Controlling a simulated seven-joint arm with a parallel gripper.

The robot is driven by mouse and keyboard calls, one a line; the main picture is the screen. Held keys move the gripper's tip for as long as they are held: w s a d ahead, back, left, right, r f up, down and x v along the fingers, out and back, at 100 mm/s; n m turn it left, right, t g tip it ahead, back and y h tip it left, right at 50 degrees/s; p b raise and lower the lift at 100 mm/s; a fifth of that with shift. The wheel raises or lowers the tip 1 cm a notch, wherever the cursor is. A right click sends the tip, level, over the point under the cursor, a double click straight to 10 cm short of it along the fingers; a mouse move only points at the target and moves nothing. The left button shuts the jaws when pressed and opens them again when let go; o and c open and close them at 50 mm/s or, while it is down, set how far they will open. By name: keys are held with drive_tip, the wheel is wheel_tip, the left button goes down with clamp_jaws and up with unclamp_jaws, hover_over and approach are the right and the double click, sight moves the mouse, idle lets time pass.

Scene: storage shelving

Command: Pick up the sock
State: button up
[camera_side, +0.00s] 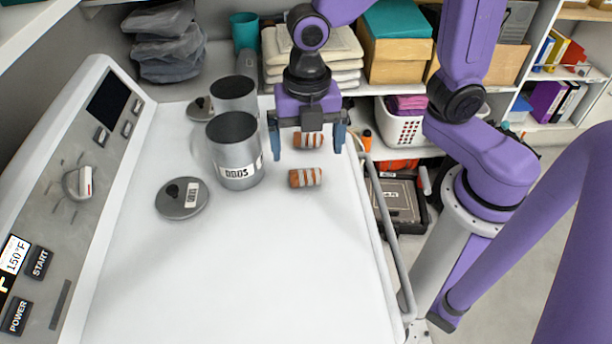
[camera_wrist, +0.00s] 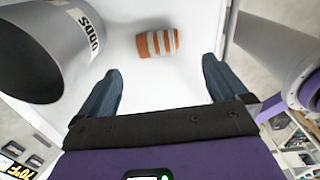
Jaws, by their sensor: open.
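Two rolled socks with orange and white stripes lie on the white tabletop (camera_side: 265,270). The nearer sock (camera_side: 305,178) is in front of my gripper, and the farther sock (camera_side: 309,141) shows between its fingers in the side view. My gripper (camera_side: 306,141) points down with its blue fingers apart and nothing held. In the wrist view, one striped sock (camera_wrist: 157,43) lies beyond the fingertips (camera_wrist: 161,70), between their lines and apart from them. I cannot tell which of the two it is. The height of the fingertips above the table is unclear.
A grey labelled canister (camera_side: 235,160) stands left of the socks, with another (camera_side: 233,92) behind it. A round lid (camera_side: 182,198) lies in front. A rail (camera_side: 385,235) edges the table's right. Shelves with folded cloth (camera_side: 335,45) are behind. The front tabletop is clear.

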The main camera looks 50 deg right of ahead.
sight(306, 173)
drive_tip(key=shift+w+d+f, duration=0.1)
drive_tip(key=shift+f, duration=1.8)
drive_tip(key=shift+w+f, duration=0.1)
drive_tip(key=shift+f, duration=1.8)
drive_tip(key=c, duration=1.1)
